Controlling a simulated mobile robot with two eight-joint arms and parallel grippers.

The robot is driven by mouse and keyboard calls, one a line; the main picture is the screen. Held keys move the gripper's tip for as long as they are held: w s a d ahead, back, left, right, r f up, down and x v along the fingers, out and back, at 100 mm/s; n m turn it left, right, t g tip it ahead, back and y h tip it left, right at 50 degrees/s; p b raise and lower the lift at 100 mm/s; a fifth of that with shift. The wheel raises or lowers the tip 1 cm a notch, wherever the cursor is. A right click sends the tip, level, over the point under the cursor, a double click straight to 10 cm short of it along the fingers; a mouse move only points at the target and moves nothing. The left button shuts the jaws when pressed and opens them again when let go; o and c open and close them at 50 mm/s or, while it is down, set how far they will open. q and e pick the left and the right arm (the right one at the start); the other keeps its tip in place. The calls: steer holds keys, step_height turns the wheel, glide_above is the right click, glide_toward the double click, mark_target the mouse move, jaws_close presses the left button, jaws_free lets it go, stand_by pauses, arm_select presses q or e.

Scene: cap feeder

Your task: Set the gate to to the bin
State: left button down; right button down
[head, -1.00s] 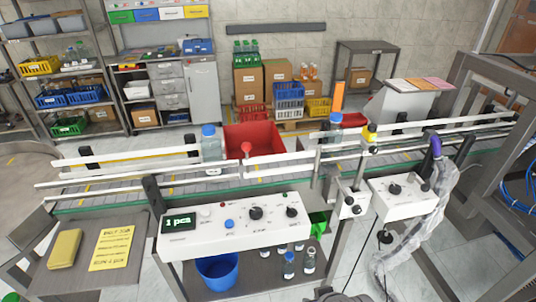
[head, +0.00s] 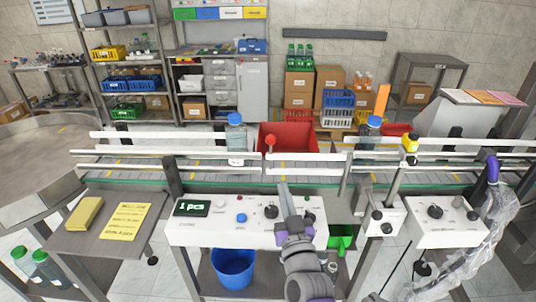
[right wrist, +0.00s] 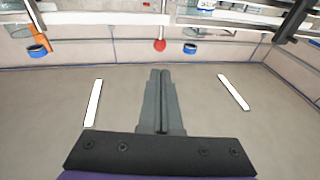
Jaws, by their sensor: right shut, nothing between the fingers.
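A red ball knob (head: 271,141) stands at the conveyor rail, in front of the red bin (head: 302,138) behind the belt. I take it for the gate's handle; the gate plate itself cannot be made out. My right gripper (head: 283,186) is shut and empty, over the white control panel (head: 190,233) and below the knob in the head view, apart from it. The right wrist view shows its closed fingers (right wrist: 161,74) in line with the red knob (right wrist: 159,45). My left gripper is not in view.
A blue-capped bottle (head: 236,140) stands on the belt left of the knob, and another (head: 369,132) to the right by an orange flag (head: 382,99). White guard rails (head: 130,152) run along the belt. A blue bucket (head: 233,268) sits below the panel.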

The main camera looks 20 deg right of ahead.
mark_target(272, 143)
steer(key=shift+w, duration=0.1)
steer(key=p+x, duration=0.1)
steer(key=x, duration=1.2)
steer(key=shift+w+r, duration=0.1)
steer(key=shift+w, duration=0.3)
